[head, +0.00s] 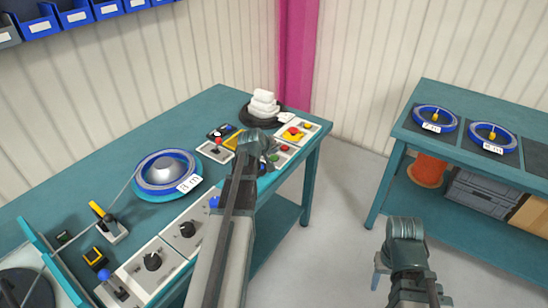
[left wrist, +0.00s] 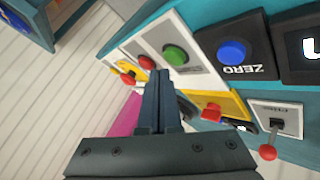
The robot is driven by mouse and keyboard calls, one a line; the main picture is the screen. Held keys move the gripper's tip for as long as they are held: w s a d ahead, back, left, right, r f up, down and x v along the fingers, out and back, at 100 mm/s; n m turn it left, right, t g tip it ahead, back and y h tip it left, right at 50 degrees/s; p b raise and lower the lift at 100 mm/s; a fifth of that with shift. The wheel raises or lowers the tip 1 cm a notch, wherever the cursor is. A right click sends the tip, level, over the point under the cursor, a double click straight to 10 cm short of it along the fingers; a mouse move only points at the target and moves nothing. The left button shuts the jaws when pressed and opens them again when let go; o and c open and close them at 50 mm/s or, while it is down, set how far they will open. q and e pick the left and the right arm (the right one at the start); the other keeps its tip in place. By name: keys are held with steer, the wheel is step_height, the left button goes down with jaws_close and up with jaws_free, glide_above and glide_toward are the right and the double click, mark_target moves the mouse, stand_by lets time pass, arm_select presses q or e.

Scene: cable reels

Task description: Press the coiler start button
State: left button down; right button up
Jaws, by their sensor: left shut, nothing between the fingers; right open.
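A white control box with a green button (left wrist: 175,54) and a red button (left wrist: 146,62) shows in the left wrist view. In the head view the green button (head: 284,148) is just right of my left gripper (head: 262,142). No label naming the coiler start is readable. My left gripper also shows in the left wrist view (left wrist: 158,76), shut and empty, its tips beside the red button and just short of the green one in the picture. I cannot tell whether they touch the box. My right gripper (head: 405,228) is open and empty, away from the bench.
A blue ZERO button (left wrist: 232,52), a red-knobbed lever (left wrist: 268,152) and a yellow box with a red button (head: 293,131) are close by. A blue reel (head: 164,172) sits on the bench.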

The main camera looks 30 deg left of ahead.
arm_select(q)
steer(key=shift+f+b, duration=0.35)
steer(key=shift+f, duration=0.05)
